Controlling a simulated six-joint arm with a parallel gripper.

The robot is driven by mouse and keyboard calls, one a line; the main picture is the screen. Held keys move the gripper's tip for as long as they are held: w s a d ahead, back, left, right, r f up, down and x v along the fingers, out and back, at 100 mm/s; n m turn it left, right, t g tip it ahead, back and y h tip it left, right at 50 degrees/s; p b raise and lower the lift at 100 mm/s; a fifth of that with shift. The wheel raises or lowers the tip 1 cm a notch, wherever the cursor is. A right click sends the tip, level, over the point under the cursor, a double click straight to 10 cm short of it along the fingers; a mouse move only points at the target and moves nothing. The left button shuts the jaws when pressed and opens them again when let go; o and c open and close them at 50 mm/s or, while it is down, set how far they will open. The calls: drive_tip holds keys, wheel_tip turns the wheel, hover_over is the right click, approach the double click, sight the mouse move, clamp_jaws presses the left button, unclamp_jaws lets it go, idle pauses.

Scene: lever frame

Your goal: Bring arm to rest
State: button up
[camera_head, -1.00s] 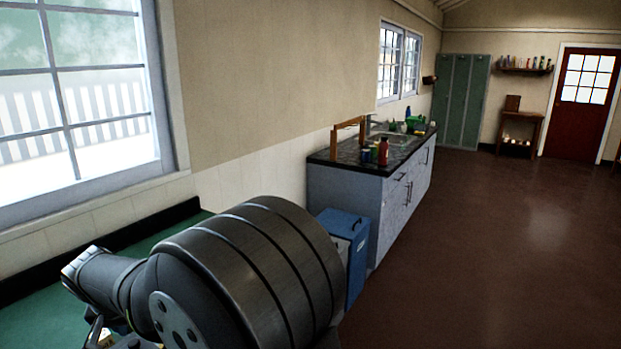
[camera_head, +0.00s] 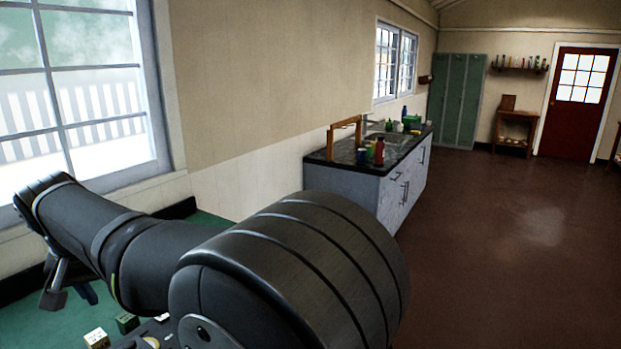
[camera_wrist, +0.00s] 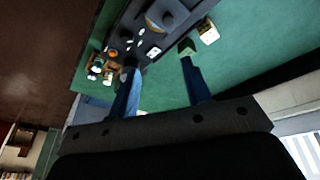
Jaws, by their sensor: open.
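My gripper (camera_wrist: 158,62) is open and empty in the wrist view, its two dark blue fingers apart above the green bench top (camera_wrist: 240,62). In the head view my arm fills the lower middle and reaches left. My gripper (camera_head: 70,294) shows there only in part, below the arm's far end at the left, over the bench. A dark panel (camera_wrist: 128,40) with small pale marks lies beyond the fingers in the wrist view. My arm hides most of it in the head view.
A pale block (camera_head: 97,338) and a dark green block (camera_head: 127,322) sit on the bench. A small brown tray (camera_wrist: 103,62) with items shows in the wrist view. A window is close at the left. A sink counter (camera_head: 350,190) stands beyond my arm; open floor lies right.

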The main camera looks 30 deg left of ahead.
drive_tip(key=shift+w+a+n+g+h, duration=0.35)
drive_tip(key=shift+w+a+n, duration=0.2)
drive_tip(key=shift+n, duration=0.25)
clamp_jaws()
drive_tip(key=m+g+y, duration=0.2)
drive_tip(key=m+g, duration=0.7)
drive_tip(key=m, duration=0.9)
approach(151, 346)
drive_tip(key=x, duration=0.3)
drive_tip(key=shift+s+a+f, duration=0.15)
drive_tip(key=shift+s+a, duration=0.05)
drive_tip(key=shift+s, duration=0.2)
drive_tip(key=shift+s+a, duration=0.25)
drive_tip(key=shift+s, duration=0.25)
drive_tip(key=shift+s+a, duration=0.3)
drive_tip(key=shift+s, duration=0.25)
drive_tip(key=shift+s+a+f, duration=0.2)
drive_tip(key=shift+s+a, duration=0.1)
drive_tip(key=shift+s, duration=0.25)
